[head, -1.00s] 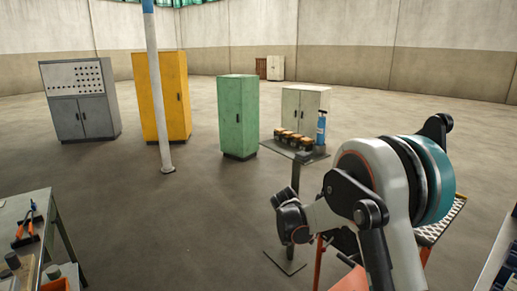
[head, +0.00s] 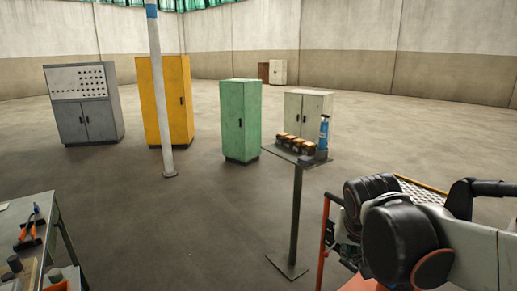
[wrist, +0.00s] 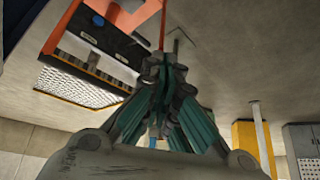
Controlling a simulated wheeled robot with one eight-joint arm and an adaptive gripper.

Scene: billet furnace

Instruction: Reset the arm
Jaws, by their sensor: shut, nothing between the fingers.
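My gripper (wrist: 165,75) shows in the wrist view, its teal-sided fingers drawn together with nothing between them. The floor and furniture appear upside down behind it. In the head view my arm is folded low at the right, with its black and white joints in front of an orange-framed stand. The gripper itself cannot be made out there.
A small post table (head: 295,158) with several orange-black items (head: 297,143) and a blue bottle (head: 323,132) stands left of my arm. A workbench (head: 22,215) is at lower left. Green (head: 240,120), yellow (head: 165,95) and grey (head: 84,105) cabinets stand behind open floor.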

